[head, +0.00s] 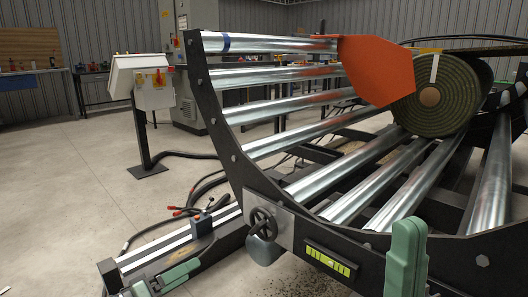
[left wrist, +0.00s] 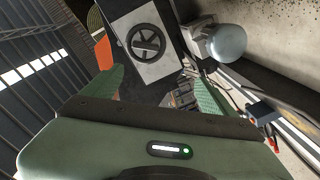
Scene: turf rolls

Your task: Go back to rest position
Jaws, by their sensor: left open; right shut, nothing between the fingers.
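My left gripper (head: 172,278) is low at the left front in the head view, below the handwheel (head: 263,219) of the roll stand. In the left wrist view its two green fingers (left wrist: 160,88) are spread apart, with nothing held between them. The handwheel also shows in the left wrist view (left wrist: 146,43), beyond the fingers and apart from them. My right gripper (head: 405,260) is a green upright shape at the bottom right, in front of the stand's lower frame.
The stand has a curved dark side plate (head: 218,125) and several steel rollers (head: 290,97). A turf roll (head: 436,92) lies on them beside an orange plate (head: 377,66). A spirit level (head: 331,261) is on the front.

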